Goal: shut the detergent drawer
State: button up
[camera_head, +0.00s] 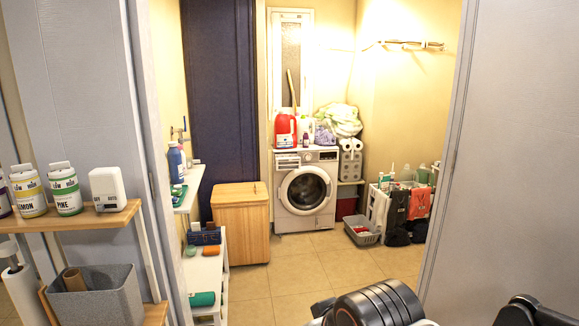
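A white front-loading washer (321,214) stands against the back wall of the laundry room, beyond the doorway. Its round dark door (306,190) looks closed. The detergent drawer (287,161) is at the washer's upper left and seems to stick out from the front; it is too small to tell how far. Dark parts of my own arm show at the bottom right, on the near side of the doorway and far from the washer. I see no gripper fingertips in this view.
A wooden cabinet (240,222) stands left of the washer. A grey basket (362,231) and a cluttered rack (378,208) are to its right. A red jug (285,130) stands on top. Door frames border both sides; the tiled floor (297,265) between is clear.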

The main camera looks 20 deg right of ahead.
aim_at(291, 160)
jog(key=i+z, duration=0.2)
jog(key=z, duration=0.2)
jog(key=i, duration=3.9)
jog(key=i+u, duration=0.25)
jog(key=i+l+u, duration=0.1)
jog(key=i+u, duration=0.2)
jog(key=i+z, duration=0.1)
